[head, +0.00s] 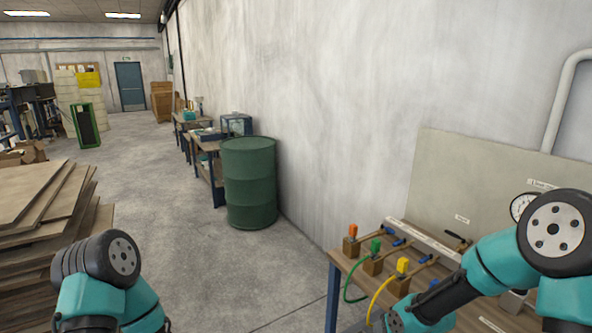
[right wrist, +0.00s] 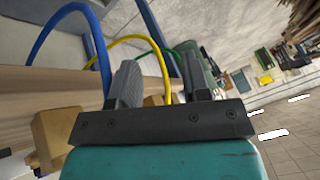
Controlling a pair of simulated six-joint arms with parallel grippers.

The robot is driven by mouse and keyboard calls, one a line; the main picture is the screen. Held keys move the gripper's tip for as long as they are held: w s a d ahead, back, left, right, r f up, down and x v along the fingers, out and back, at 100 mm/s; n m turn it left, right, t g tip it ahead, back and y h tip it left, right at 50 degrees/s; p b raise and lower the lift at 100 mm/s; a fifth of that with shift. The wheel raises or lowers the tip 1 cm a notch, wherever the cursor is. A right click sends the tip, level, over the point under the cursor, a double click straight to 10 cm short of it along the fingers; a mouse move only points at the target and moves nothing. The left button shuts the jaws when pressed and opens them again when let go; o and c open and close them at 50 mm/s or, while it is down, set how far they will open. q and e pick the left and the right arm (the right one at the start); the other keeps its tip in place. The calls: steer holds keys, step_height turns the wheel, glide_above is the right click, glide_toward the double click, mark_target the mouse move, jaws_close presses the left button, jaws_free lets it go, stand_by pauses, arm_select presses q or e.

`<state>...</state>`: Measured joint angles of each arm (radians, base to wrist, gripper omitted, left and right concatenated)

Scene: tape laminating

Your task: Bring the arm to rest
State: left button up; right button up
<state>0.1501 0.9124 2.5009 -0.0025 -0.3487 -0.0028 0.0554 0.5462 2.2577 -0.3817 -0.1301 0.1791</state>
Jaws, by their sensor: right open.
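My right gripper (right wrist: 161,78) is open, with its two dark fingers apart and nothing clearly held between them. A yellow hose (right wrist: 155,45) and a green hose (right wrist: 170,60) pass behind the fingers in the right wrist view; I cannot tell how near they are. In the head view my right arm (head: 455,298) reaches in over the workbench (head: 348,268) from the right, with its hand low in the picture beside the yellow hose (head: 375,300). My left arm (head: 105,290) is folded at the lower left, and its gripper is out of view.
Wooden blocks with orange (head: 353,230), green (head: 376,245) and yellow (head: 402,265) fittings stand on the bench. A panel with a gauge (head: 522,207) rises behind. A green drum (head: 249,182) and stacked boards (head: 40,200) stand farther off, with clear floor between.

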steer(key=s+a+f+m+g, duration=0.2)
steer(key=s+a+f+g, duration=0.1)
steer(key=s+f, duration=1.5)
steer(key=shift+s+f+m+g, duration=0.2)
steer(key=shift+s+m+g, duration=0.1)
steer(key=shift+s+g, duration=0.7)
steer(key=shift+s, duration=0.15)
stand_by(0.4)
